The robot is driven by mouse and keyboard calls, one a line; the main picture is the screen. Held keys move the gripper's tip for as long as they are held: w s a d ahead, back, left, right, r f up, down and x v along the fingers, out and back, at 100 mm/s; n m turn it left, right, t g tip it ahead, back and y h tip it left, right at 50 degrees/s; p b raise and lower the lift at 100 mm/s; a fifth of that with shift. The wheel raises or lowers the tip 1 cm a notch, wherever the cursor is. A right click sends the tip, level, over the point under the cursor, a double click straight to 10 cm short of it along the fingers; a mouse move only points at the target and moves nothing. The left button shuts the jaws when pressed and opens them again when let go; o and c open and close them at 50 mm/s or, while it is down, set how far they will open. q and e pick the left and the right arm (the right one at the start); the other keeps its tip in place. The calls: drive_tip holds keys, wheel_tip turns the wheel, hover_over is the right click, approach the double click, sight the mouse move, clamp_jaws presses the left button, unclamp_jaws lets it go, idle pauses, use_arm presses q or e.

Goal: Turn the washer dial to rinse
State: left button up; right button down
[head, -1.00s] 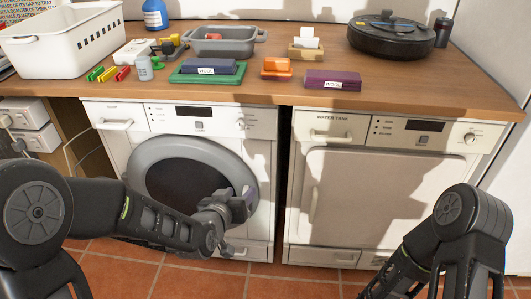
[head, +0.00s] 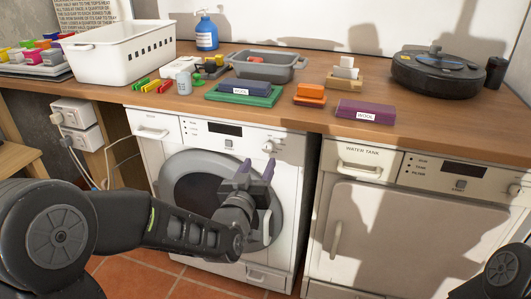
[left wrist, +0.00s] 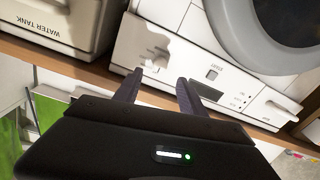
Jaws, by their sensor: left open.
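The white washer (head: 145,150) stands under the wooden counter, with its round grey-rimmed door and a control panel along the top. Its dial (head: 268,147) is a small knob at the right of the panel, right of the dark display. My left gripper (head: 256,170) is open and empty in front of the washer, over the door's upper right, its fingers pointing up just below the dial. In the left wrist view, the panel (left wrist: 230,86) appears upside down beyond the two spread fingers; shadow makes the dial hard to make out there. My right gripper is out of view.
A dryer marked WATER TANK (head: 350,225) stands right of the washer. The counter (head: 300,122) above holds a white basket (head: 110,60), a grey tub (head: 270,72), blocks marked WOOL and a black robot vacuum (head: 437,75). Tiled floor lies below.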

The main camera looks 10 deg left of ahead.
sight(267, 149)
use_arm(q)
drive_tip(key=w, duration=0.6)
drive_tip(key=shift+w+b, duration=0.3)
drive_tip(key=shift+w, duration=0.1)
drive_tip(key=shift+c, duration=0.3)
clamp_jaws()
